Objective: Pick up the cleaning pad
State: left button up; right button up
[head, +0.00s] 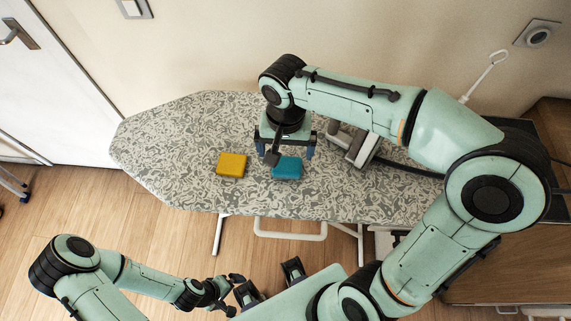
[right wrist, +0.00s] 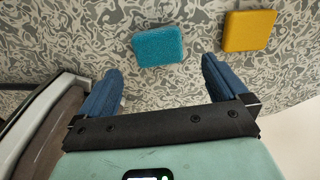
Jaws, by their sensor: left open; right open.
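A blue pad (head: 287,168) with a rough, sponge-like top lies flat on the patterned ironing board (head: 180,125). A yellow pad (head: 231,165) of similar size lies to its left. Both also show in the right wrist view, the blue pad (right wrist: 158,46) near the top middle and the yellow pad (right wrist: 249,30) to its right. I cannot tell which one the task means. My right gripper (head: 286,150) is open and empty, above the board, close to the blue pad. In its wrist view the blue pad lies ahead of and between the fingertips. My left gripper (head: 230,293) is open, low in front of the board.
A grey and white iron (head: 362,147) stands on the board just right of my right gripper. It shows at the left edge of the right wrist view (right wrist: 45,115). A wall is behind the board and a wooden cabinet (head: 520,250) is at right. The board's left end is clear.

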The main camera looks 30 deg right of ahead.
aim_at(287, 164)
notch_tip(287, 164, down, 3)
jog(key=shift+w+r, duration=0.1)
notch_tip(287, 164, down, 5)
jog(key=shift+d+f+b, duration=0.1)
jog(key=shift+d+b, duration=0.05)
jog(key=shift+b, duration=0.2)
jog(key=c, duration=0.8)
